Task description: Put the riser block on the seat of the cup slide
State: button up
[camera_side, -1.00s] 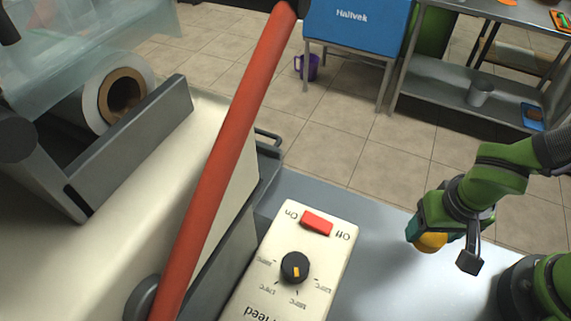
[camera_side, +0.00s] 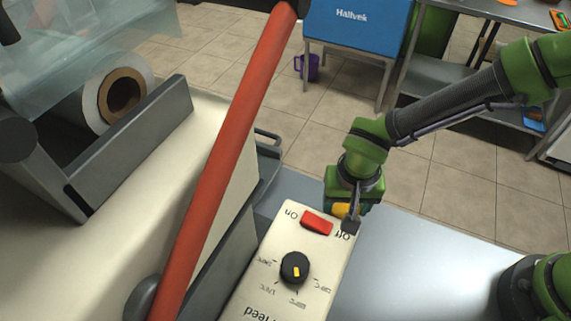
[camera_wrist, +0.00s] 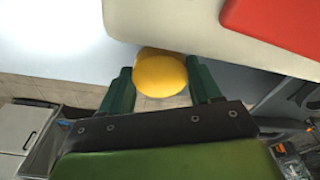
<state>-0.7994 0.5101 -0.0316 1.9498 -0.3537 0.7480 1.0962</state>
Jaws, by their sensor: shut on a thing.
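My gripper (camera_side: 345,214) is shut on a yellow, rounded thing (camera_side: 340,210) beside the red switch, by the right edge of the cream control panel. In the wrist view the yellow thing (camera_wrist: 160,74) sits between the two dark green fingers of my gripper (camera_wrist: 162,85). It is partly hidden, and I cannot tell for sure that it is the riser block. I cannot make out the cup slide or its seat in either view; the machine body and red lever cover part of the work area.
The cream machine (camera_side: 235,175) with a red lever (camera_side: 222,150) and film roll (camera_side: 118,92) fills the left. The control panel (camera_side: 270,295) has a red switch (camera_side: 317,222) and black knob (camera_side: 295,267). The grey table (camera_side: 420,270) is clear at right.

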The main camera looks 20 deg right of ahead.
jog(key=shift+f, duration=0.5)
jog(key=shift+f, duration=0.2)
jog(key=o, duration=1.1)
jog(key=shift+c, duration=0.2)
